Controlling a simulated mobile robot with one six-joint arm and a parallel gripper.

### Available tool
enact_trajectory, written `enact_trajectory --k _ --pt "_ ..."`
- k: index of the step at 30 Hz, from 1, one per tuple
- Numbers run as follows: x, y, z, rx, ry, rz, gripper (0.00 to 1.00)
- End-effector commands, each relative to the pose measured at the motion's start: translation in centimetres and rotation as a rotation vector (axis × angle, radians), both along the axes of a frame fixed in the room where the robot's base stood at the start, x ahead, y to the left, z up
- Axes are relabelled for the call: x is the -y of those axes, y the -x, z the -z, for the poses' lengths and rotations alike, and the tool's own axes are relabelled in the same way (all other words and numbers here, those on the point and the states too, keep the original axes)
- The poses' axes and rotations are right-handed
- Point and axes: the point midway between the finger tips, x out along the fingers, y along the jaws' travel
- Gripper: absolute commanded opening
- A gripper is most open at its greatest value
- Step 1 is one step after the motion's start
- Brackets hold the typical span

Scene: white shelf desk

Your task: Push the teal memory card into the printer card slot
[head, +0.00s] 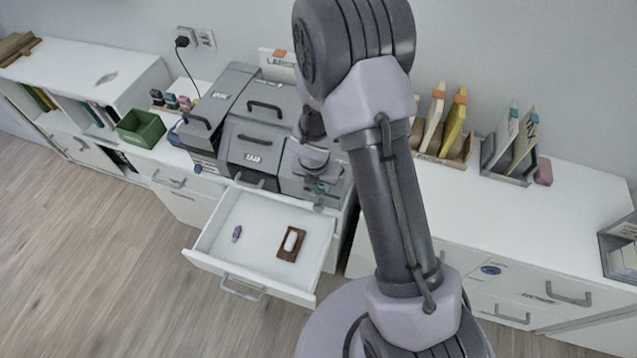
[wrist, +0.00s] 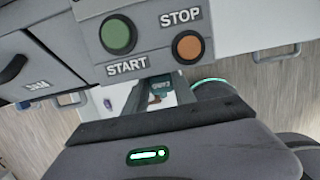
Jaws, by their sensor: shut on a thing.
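My gripper (head: 318,190) is at the right part of the dark grey printer (head: 258,140), low at its front and above the open drawer. A small teal piece, the memory card (wrist: 156,98), shows at the gripper's tip in the wrist view. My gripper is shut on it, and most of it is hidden. The wrist view also shows the printer's panel with a green START button (wrist: 118,35) and an orange STOP button (wrist: 187,46). The card slot cannot be made out, so I cannot tell whether the card touches it.
An open white drawer (head: 210,250) below holds a purple item (head: 237,233) and a brown tray (head: 283,256) with a white object. A green bin (head: 141,129) stands left of the printer. File holders (head: 510,175) stand on the right desk top. My arm hides part of the desk.

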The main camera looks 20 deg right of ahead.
Motion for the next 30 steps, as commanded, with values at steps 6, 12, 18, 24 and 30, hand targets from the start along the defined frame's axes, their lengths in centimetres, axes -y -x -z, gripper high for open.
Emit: enact_trajectory --k 6,12,18,24,30 --pt "0.1 -0.1 0.0 0.0 0.0 0.0 0.57" --pt "0.0 -0.1 0.0 0.0 0.0 0.0 0.57" --pt "-0.2 0.2 -2.1 0.003 0.0 -0.001 0.57" --pt "-0.8 1.1 -7.4 0.003 0.0 0.0 0.57" --pt "-1.7 2.2 -13.3 0.003 0.0 0.0 0.57"
